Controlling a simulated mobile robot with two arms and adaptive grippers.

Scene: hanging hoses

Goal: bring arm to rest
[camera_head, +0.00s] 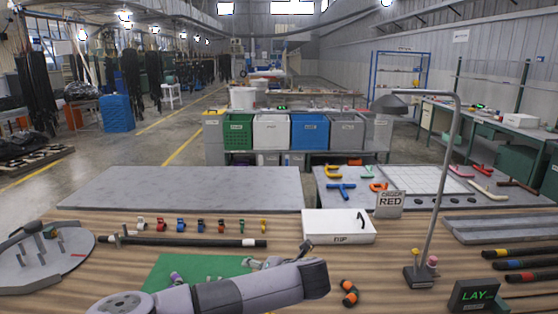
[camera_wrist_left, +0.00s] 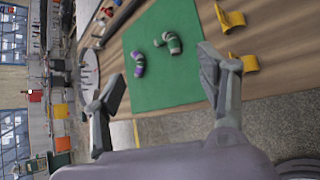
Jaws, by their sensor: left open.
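My left gripper (camera_wrist_left: 162,66) is open and empty in the left wrist view, its two grey fingers wide apart. Beyond them lies a green mat (camera_wrist_left: 160,85) with a purple-and-white hose fitting (camera_wrist_left: 139,64) and a grey, white and green fitting (camera_wrist_left: 172,42) on it. In the head view my left arm (camera_head: 240,294) stretches across the bottom middle, over the front of the green mat (camera_head: 190,266), and hides part of it. The left fingers are mostly hidden there behind the arm. My right gripper is not in view.
A white box (camera_head: 338,226), a lamp (camera_head: 418,274) and a dark sign reading LAY (camera_head: 475,296) stand on the wooden table. A dark hose (camera_head: 190,242) lies behind the mat. Orange-and-black fittings (camera_head: 349,292) lie right of the arm. A round grey plate (camera_head: 45,257) is at left.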

